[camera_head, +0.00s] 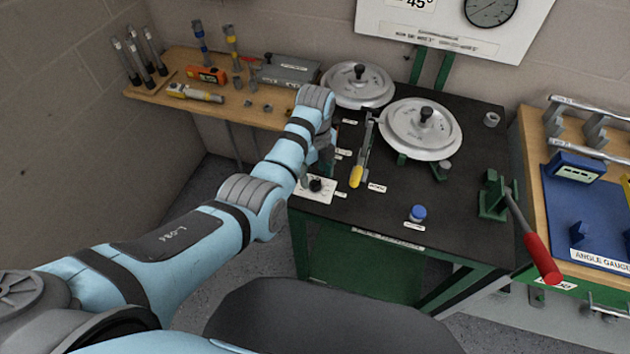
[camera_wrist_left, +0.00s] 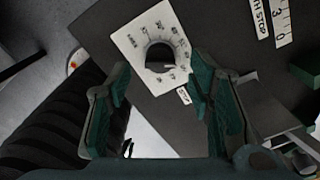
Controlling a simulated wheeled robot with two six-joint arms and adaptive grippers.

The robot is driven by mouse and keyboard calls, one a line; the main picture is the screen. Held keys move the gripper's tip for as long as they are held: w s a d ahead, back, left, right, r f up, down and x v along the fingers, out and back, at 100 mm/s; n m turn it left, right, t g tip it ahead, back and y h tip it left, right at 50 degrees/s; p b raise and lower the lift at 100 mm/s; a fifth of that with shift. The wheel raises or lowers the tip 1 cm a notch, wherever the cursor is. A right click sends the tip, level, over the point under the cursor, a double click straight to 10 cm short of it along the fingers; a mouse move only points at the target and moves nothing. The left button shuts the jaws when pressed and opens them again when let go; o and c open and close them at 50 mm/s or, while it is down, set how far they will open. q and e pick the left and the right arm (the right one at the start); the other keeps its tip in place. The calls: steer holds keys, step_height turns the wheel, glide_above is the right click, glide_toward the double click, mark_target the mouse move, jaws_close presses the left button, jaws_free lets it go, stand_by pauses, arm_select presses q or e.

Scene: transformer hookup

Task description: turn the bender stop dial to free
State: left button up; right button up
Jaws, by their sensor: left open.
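The stop dial is a black round knob (camera_head: 316,184) on a white label plate (camera_head: 327,194) at the front left corner of the black bench top. In the left wrist view the knob (camera_wrist_left: 159,56) sits on its tilted white plate (camera_wrist_left: 130,42), with small print around it too blurred to read surely. A pale mark on the knob points to the lower right. My left gripper (camera_wrist_left: 161,72) is open, its green fingers apart on either side of the knob in that view, with nothing between them. In the head view the gripper (camera_head: 325,160) is partly hidden behind my wrist.
A yellow-tipped lever (camera_head: 356,176) stands right of the dial, near two round metal discs (camera_head: 421,128). A blue button (camera_head: 418,213) and a red-handled lever (camera_head: 540,255) are farther right. A wooden shelf (camera_head: 225,108) with tools is at the left.

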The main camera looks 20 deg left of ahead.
mark_target(316, 181)
arm_select(q)
step_height(316, 181, down, 3)
steer(key=shift+b, duration=0.3)
steer(key=shift+r, duration=0.1)
jaws_close()
steer(key=shift+n, duration=0.3)
